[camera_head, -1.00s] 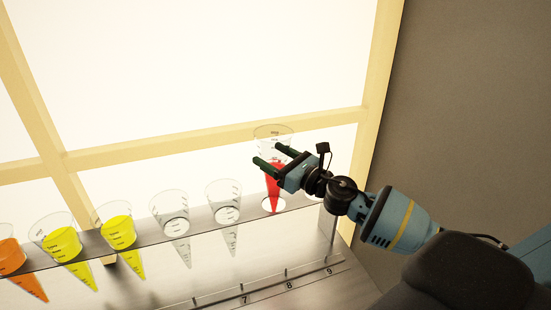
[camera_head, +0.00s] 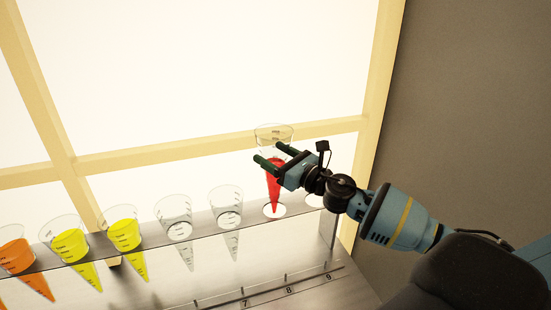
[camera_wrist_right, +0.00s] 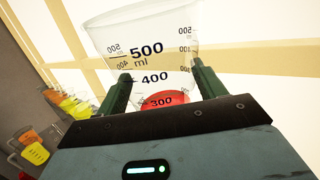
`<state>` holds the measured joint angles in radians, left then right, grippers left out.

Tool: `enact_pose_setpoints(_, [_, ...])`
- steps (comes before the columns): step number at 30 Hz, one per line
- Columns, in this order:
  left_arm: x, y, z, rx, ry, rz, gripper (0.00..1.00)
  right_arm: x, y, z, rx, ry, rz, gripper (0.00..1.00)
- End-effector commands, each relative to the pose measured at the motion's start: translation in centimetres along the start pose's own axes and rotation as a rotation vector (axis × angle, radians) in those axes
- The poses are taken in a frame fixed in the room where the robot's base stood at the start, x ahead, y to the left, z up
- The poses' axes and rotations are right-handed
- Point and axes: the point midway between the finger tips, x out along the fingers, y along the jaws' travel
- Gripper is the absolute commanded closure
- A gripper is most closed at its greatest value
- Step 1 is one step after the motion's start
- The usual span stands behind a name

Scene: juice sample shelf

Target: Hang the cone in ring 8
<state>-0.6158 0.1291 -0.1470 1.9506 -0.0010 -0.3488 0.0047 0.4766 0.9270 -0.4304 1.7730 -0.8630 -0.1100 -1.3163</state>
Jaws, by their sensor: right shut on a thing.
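The cone (camera_head: 274,180) is clear with red liquid in its lower part. My right gripper (camera_head: 268,155) is shut on it, with one dark green finger on each side. The cone hangs upright, tip down, over an open ring (camera_head: 281,210) in the shelf, in line with the label 8 (camera_head: 289,291). Its tip overlaps the ring in the picture; I cannot tell whether it is inside. In the right wrist view the cone (camera_wrist_right: 145,40) stands between both fingers with its marks showing. My left gripper is not in view.
The shelf (camera_head: 203,229) holds two empty cones (camera_head: 226,205), two yellow ones (camera_head: 124,235) and an orange one (camera_head: 17,255) to the left. Another open ring (camera_head: 314,201) lies to the right, near the shelf's post (camera_head: 334,230). A yellow window frame stands behind.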

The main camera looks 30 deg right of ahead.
Motion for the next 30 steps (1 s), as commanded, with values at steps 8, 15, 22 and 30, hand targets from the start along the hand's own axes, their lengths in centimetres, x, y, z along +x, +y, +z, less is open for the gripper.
enact_pose_setpoints(8, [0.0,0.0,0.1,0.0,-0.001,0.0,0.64,0.2,-0.1,1.2,-0.003,-0.004,0.0,0.72])
enact_pose_setpoints(15, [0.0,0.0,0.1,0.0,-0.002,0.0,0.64,0.2,-0.1,1.9,-0.004,-0.003,-0.002,0.72])
enact_pose_setpoints(22, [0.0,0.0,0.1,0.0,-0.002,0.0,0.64,0.2,-0.1,2.0,-0.002,-0.002,-0.003,0.72])
enact_pose_setpoints(30, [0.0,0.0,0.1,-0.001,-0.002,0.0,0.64,0.2,-0.1,2.0,-0.002,-0.002,-0.003,0.14])
